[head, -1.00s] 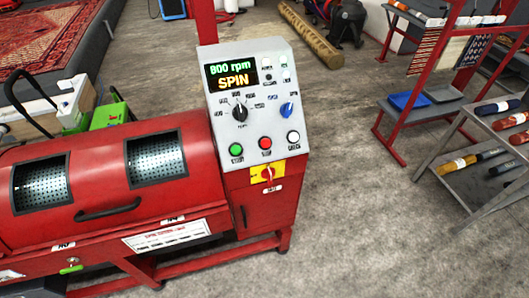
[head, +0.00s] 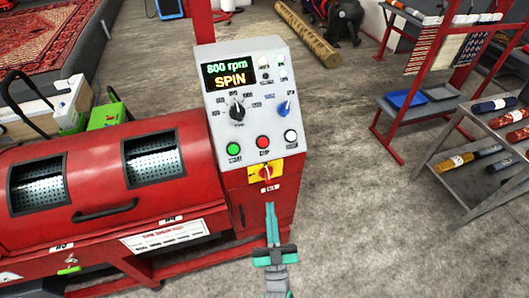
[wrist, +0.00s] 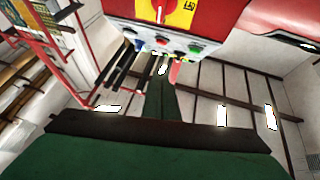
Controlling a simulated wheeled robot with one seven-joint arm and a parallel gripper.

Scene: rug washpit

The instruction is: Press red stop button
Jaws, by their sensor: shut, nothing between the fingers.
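The red stop button (head: 263,142) sits on the sloped grey control panel (head: 218,133) of the red machine, between a green button (head: 234,149) and a white button (head: 291,136). It also shows in the wrist view (wrist: 162,39), near the panel edge. My gripper (head: 270,205) is shut and empty, with its teal fingers pointing up toward the panel. In the head view its tips are below the button and below the yellow-backed red switch (head: 265,171), apart from the button. In the wrist view the fingers (wrist: 163,72) show below the button row.
The panel display (head: 229,75) reads 800 rpm and SPIN. A black dial (head: 237,110) and a blue knob (head: 284,108) sit above the buttons.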

